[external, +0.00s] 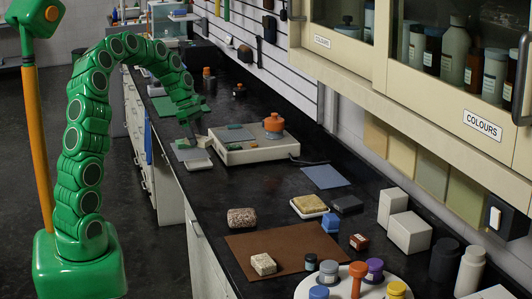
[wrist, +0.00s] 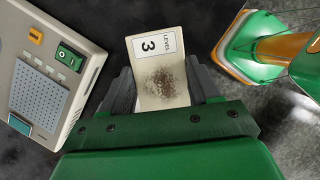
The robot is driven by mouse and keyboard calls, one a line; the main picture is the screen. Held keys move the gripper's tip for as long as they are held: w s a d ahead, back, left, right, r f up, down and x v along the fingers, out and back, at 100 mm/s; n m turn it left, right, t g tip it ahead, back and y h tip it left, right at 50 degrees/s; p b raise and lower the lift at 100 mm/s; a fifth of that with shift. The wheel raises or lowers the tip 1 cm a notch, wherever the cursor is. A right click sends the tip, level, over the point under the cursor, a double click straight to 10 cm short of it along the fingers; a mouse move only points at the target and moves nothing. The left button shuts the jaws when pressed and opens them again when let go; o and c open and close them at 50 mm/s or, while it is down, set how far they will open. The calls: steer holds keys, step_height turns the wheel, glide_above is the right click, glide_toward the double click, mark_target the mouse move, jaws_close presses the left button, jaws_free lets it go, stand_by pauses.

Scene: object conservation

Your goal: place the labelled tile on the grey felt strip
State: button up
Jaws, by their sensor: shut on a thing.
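The labelled tile (wrist: 158,68) is a pale cream rectangle with a "LEVEL 3" label and a brown speckled patch. It shows between the two dark fingers of my gripper (wrist: 160,82) in the wrist view, and my gripper is shut on it. In the external view my gripper (external: 190,136) is low over the bench, left of the white device. A flat grey piece (external: 187,153) lies just below it, perhaps the felt strip; I cannot tell whether the tile touches it. A small pale block (external: 199,164) lies in front of that piece.
The white device (external: 240,153) with an orange-topped item (external: 274,125) stands close right of my gripper; its green switch (wrist: 70,56) shows in the wrist view. A blue-grey sheet (external: 325,177), a brown mat (external: 285,250) and white boxes (external: 408,231) are nearer the camera. The bench's left edge is close.

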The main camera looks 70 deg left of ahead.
steer(key=s+a+n+t+y, duration=0.2)
steer(key=s+a+n+y, duration=0.1)
steer(key=s+a+n, duration=0.7)
steer(key=m, duration=0.1)
glide_toward(194, 155)
steer(key=shift+w+d+f+g, duration=0.15)
steer(key=shift+w+d+f, duration=0.1)
steer(key=shift+w, duration=0.3)
steer(key=shift+w+d+f+g, duration=0.15)
steer(key=shift+w+f, duration=0.15)
steer(key=shift+w, duration=0.25)
steer(key=shift+w+a+f, duration=0.4)
steer(key=shift+a+f, duration=0.05)
steer(key=shift+f, duration=1.8)
steer(key=o, duration=1.2)
steer(key=shift+f, duration=0.1)
